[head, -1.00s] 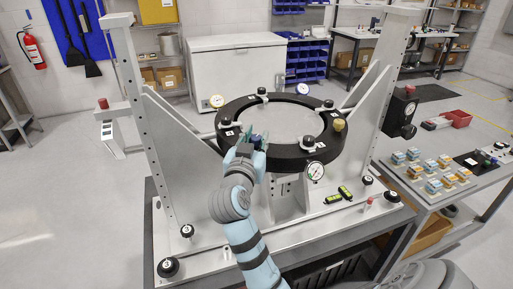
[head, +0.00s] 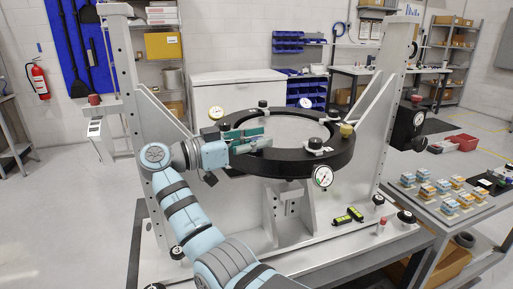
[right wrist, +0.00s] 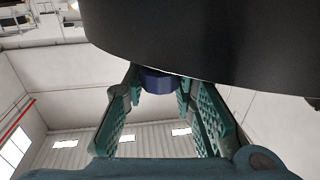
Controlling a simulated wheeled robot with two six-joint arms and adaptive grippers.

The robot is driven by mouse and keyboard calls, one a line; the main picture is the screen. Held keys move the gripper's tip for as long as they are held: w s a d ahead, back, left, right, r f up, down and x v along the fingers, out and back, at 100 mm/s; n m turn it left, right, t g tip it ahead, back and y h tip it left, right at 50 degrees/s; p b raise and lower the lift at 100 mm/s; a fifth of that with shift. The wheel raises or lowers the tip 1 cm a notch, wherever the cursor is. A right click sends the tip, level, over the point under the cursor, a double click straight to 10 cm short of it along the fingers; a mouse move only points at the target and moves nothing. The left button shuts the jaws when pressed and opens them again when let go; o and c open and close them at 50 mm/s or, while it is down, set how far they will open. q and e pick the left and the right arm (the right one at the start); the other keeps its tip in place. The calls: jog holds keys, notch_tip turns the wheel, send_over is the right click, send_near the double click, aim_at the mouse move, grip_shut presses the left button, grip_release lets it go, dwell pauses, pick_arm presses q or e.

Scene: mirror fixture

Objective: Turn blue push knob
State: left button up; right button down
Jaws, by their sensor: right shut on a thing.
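The black ring of the mirror fixture (head: 335,160) holds a round grey disc (head: 290,127) and stands between two pale metal uprights. My right gripper (head: 265,138) reaches in from the left, with its green fingers level at the ring's front left. In the right wrist view the blue push knob (right wrist: 158,82) sits under the ring's black edge (right wrist: 220,45), between the two green fingers (right wrist: 158,98). The gripper is shut on this knob. In the head view the knob is hidden by the gripper. My left gripper is out of view.
Dial gauges (head: 322,177) and black knobs (head: 315,144) stand around the ring, with a brass-coloured knob (head: 346,130) at its right. A side table at right holds several small coloured blocks (head: 427,191).

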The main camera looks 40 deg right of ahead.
aim_at(257, 138)
jog(key=shift+f+m+g, duration=0.1)
jog(key=shift+m+g, duration=0.4)
jog(key=shift+g, duration=0.4)
jog(key=shift+y, duration=0.3)
jog(key=c, duration=1.3)
grip_release()
notch_tip(257, 138, up, 10)
jog(key=shift+r, duration=0.1)
jog(key=shift+d, duration=0.1)
